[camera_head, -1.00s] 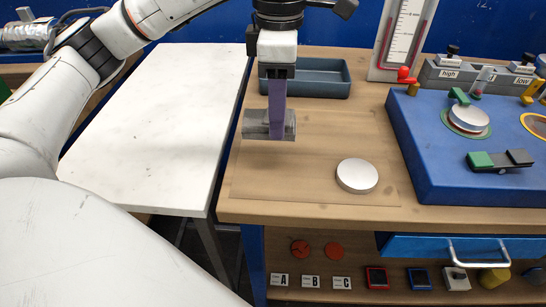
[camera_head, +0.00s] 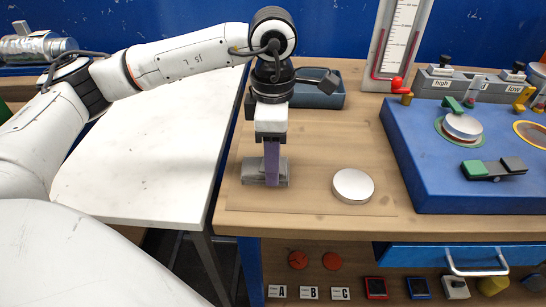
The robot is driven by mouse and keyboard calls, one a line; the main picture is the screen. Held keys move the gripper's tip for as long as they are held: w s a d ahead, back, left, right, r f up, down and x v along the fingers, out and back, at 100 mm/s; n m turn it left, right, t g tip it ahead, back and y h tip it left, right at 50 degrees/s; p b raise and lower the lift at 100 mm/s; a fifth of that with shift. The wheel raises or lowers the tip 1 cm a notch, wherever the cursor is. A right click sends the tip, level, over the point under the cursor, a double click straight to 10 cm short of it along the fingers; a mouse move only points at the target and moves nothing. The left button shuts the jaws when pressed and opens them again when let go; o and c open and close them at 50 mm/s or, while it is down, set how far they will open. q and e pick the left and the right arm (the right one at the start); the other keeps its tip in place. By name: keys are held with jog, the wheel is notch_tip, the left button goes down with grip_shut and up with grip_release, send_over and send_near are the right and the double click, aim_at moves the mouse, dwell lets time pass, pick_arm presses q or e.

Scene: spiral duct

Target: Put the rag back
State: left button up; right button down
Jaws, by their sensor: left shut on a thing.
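My left gripper (camera_head: 272,180) comes down from above with long purple fingers. It is shut on a small grey piece that looks like the rag (camera_head: 251,172). The rag sticks out on both sides of the fingers, and the fingers hide its middle. It is low over the left part of the wooden bench (camera_head: 310,215); I cannot tell whether it touches the top. My right gripper is not in view.
A dark open tray (camera_head: 325,100) stands behind the gripper. A white round disc (camera_head: 352,186) lies to the right of the rag. A blue panel (camera_head: 420,165) with knobs fills the right side. A bare white table (camera_head: 150,160) is at the left.

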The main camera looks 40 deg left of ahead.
pick_arm(q)
jog(key=o, duration=1)
notch_tip(320, 180, up, 12)
jog(key=shift+r+p, duration=0.15)
jog(key=shift+p, duration=0.25)
